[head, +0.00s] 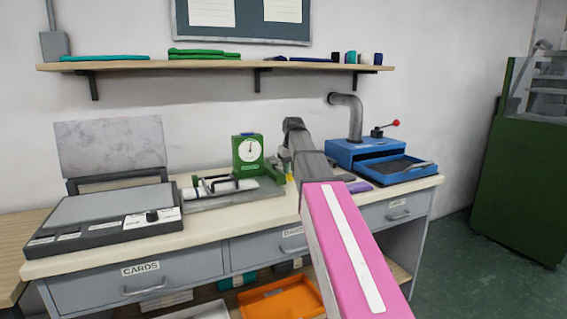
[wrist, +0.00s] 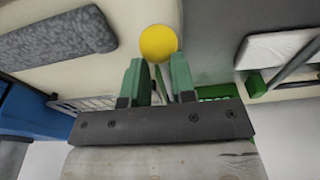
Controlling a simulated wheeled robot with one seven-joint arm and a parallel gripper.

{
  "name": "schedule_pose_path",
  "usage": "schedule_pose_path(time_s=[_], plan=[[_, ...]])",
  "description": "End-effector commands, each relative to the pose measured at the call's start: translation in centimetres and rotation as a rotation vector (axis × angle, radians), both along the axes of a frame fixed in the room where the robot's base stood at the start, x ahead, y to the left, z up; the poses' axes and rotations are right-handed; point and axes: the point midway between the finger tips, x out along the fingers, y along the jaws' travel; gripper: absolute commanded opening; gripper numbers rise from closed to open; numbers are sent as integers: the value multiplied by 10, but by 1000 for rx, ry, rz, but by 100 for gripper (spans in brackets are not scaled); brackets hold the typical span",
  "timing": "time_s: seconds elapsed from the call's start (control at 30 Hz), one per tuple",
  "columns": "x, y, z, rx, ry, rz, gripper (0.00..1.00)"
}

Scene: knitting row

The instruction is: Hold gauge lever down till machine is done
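The green gauge (head: 247,154) with a round white dial stands at the back of the bench, on a grey base (head: 235,198). A round yellow knob (wrist: 158,43), which looks like the end of the gauge lever, shows in the wrist view; a sliver of yellow (head: 290,178) shows beside my arm in the head view. My gripper (wrist: 158,62) has its two green fingers apart, with the knob just past the fingertips and level with the gap. I cannot tell whether they touch it. My arm hides the gripper's fingers and most of the lever in the head view.
A blue machine (head: 350,155) with a red-knobbed lever (head: 396,123) and an open tray (head: 398,168) stands to the right. A grey flat device (head: 105,210) with an open lid is at left. A shelf (head: 220,66) runs above. An orange bin (head: 280,300) sits below the bench.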

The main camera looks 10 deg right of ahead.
Motion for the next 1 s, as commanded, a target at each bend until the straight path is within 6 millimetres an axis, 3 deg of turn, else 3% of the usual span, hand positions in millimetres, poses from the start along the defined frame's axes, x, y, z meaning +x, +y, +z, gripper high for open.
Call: schedule_pose_path(time_s=[0.27,1.0], plan=[[0,0,2,0,0,0,23],[0,0,53,0,0,0,23]])
